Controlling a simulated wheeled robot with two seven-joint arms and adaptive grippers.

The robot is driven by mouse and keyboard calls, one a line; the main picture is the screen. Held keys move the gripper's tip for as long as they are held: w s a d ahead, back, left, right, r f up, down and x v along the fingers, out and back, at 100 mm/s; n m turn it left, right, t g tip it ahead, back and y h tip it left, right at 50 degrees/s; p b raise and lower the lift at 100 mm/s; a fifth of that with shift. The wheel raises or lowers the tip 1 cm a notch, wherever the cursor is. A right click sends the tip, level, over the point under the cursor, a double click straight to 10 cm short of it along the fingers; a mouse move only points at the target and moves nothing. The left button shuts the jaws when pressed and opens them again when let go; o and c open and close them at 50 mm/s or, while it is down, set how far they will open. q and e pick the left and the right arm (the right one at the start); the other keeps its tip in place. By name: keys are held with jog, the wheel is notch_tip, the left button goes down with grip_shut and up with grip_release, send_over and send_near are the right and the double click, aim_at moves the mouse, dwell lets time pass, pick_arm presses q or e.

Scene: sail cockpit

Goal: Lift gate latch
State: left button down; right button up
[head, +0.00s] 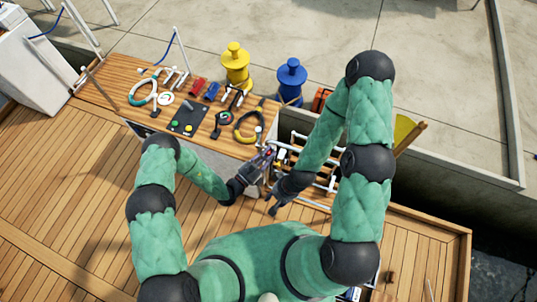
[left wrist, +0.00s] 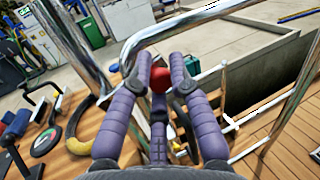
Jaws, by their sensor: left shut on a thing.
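The gate latch shows as a red knob (left wrist: 159,80) in the left wrist view, between the purple fingertips of my left gripper (left wrist: 160,72). Those fingers are shut on the knob and hide most of what lies below it. A bent chrome rail (left wrist: 150,40) of the gate rises just behind. In the head view my left gripper (head: 266,158) is at the right end of the wooden counter, beside the white gate rails (head: 312,168). My right gripper (head: 270,204) is lower, apart from the latch; its fingers look spread and empty.
The wooden counter (head: 262,112) carries a black switch panel (head: 188,117), a yellow-and-black hook (head: 247,127) and several small fittings. A yellow bollard (head: 236,66) and a blue bollard (head: 290,80) stand behind it. The plank deck (head: 90,200) at left is clear.

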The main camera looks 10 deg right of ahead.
pick_arm(q)
jog(key=shift+w+a+r+n+t+h, duration=0.15)
jog(key=shift+r+n+t, duration=0.35)
jog(key=shift+n, duration=0.65)
jog(key=shift+w+a+r+n+t+h, duration=0.15)
jog(key=shift+r+n+t, duration=0.3)
jog(key=shift+n, duration=0.7)
jog(key=shift+a+r, duration=0.1)
